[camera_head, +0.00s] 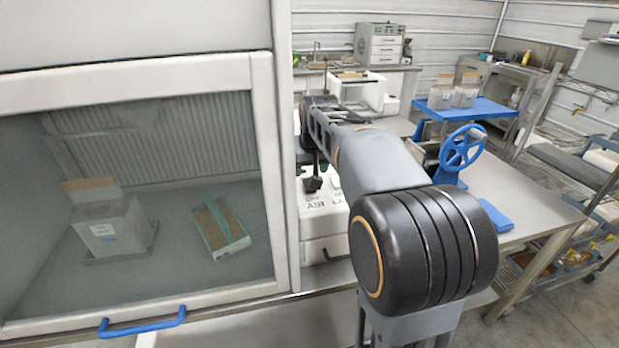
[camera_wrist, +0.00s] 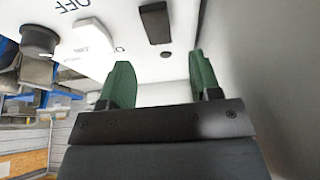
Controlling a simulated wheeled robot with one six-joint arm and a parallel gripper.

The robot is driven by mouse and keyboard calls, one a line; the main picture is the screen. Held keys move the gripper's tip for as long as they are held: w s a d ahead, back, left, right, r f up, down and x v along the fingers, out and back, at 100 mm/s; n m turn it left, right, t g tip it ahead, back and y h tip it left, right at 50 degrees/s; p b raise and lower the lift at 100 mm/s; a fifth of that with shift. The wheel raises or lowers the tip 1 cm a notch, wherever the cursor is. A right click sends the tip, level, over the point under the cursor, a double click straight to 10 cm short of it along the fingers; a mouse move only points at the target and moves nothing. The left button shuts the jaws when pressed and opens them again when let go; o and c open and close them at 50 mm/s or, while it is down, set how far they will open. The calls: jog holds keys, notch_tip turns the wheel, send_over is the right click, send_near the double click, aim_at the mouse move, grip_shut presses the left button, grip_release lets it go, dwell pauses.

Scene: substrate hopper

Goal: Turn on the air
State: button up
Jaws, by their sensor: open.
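A white control box (camera_head: 326,228) stands right beside the glass-fronted cabinet, with "AIR" lettered on its sloped panel and a second label partly hidden by my arm. In the wrist view the white panel (camera_wrist: 125,62) shows upside-down "OFF" lettering, a white switch piece (camera_wrist: 92,36), a dark round knob (camera_wrist: 40,40) and a dark rectangular piece (camera_wrist: 155,22). Which one belongs to the air label I cannot tell. My gripper (camera_wrist: 161,80) is open, its two green fingertips apart with nothing between them, close to the panel. Fingertip contact cannot be made out.
The cabinet (camera_head: 262,180) with a blue handle (camera_head: 143,322) fills the left side, close to my arm. A blue handwheel (camera_head: 462,148) stands on the steel table (camera_head: 520,200) at right. A blue tray (camera_head: 490,107) with clear containers lies behind.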

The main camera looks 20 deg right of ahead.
aim_at(308, 180)
jog(key=shift+x, duration=2.65)
jog(key=shift+c, duration=0.2)
jog(key=c, duration=0.9)
jog(key=shift+r+p, duration=0.3)
jog(key=shift+p, duration=0.65)
jog(key=g+p, duration=0.1)
jog(key=p, duration=0.2)
jog(key=shift+w+d+r+g+p, duration=0.1)
jog(key=shift+w+r+g+p, duration=0.1)
jog(key=shift+g+p, duration=0.15)
jog(key=g+p, duration=0.1)
jog(key=p, duration=0.1)
jog(key=g+p, duration=0.1)
jog(key=p, duration=0.1)
jog(key=shift+w+f+y, duration=0.25)
jog(key=shift+f+y, duration=0.05)
jog(key=shift+f+g+p, duration=0.35)
jog(key=shift+f+p, duration=0.05)
jog(key=shift+p, duration=0.05)
jog(key=o, duration=0.9)
